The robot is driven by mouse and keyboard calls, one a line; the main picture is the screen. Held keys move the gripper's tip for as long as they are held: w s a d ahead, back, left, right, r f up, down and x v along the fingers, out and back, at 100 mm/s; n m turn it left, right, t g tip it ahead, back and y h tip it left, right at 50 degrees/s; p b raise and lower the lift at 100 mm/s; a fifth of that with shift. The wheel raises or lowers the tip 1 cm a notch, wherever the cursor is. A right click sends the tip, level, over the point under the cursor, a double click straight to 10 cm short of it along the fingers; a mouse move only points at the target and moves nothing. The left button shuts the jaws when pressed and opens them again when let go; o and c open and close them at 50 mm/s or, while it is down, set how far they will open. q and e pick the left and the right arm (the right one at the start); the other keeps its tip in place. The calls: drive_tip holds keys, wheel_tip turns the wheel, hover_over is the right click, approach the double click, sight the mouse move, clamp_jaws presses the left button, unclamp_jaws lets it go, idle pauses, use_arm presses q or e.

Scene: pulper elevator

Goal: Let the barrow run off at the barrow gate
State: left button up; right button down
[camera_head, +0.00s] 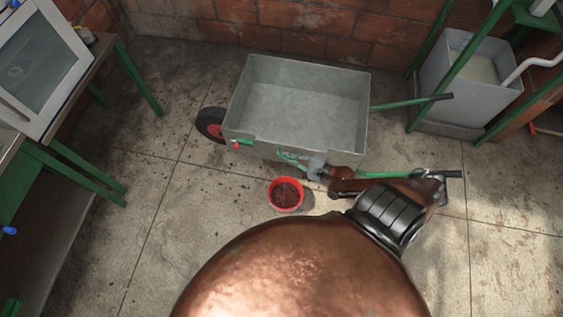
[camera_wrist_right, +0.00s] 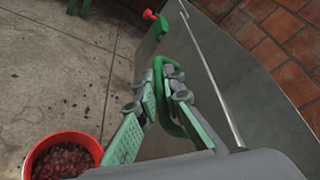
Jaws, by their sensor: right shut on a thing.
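The grey barrow (camera_head: 297,105) stands on the floor against the brick wall, its red wheel at the left and green handles at the right. Its tray looks grey and mottled inside; I cannot tell if liquid is in it. My right gripper (camera_head: 290,157) is at the barrow's near side wall. In the right wrist view, my right gripper (camera_wrist_right: 163,92) is shut on a bent green handle (camera_wrist_right: 166,68) beside the wall. The gate itself is not clearly visible. A red knob (camera_wrist_right: 150,15) on the barrow shows further along. My left gripper is not in view.
A red bucket (camera_head: 286,193) with dark red fruit stands on the floor just in front of the barrow, below my right gripper. A green-legged table (camera_head: 70,170) is at the left. A grey tank (camera_head: 463,82) in a green frame stands at the right.

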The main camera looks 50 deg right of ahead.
drive_tip(key=shift+w+d+r, duration=0.2)
drive_tip(key=shift+w+d, duration=0.2)
drive_tip(key=shift+d, duration=0.3)
drive_tip(key=c, duration=2.3)
unclamp_jaws()
drive_tip(key=shift+d, duration=0.1)
drive_tip(key=shift+c, duration=0.2)
drive_tip(key=shift+s, duration=0.25)
drive_tip(key=v, duration=1.1)
drive_tip(key=shift+s, duration=0.3)
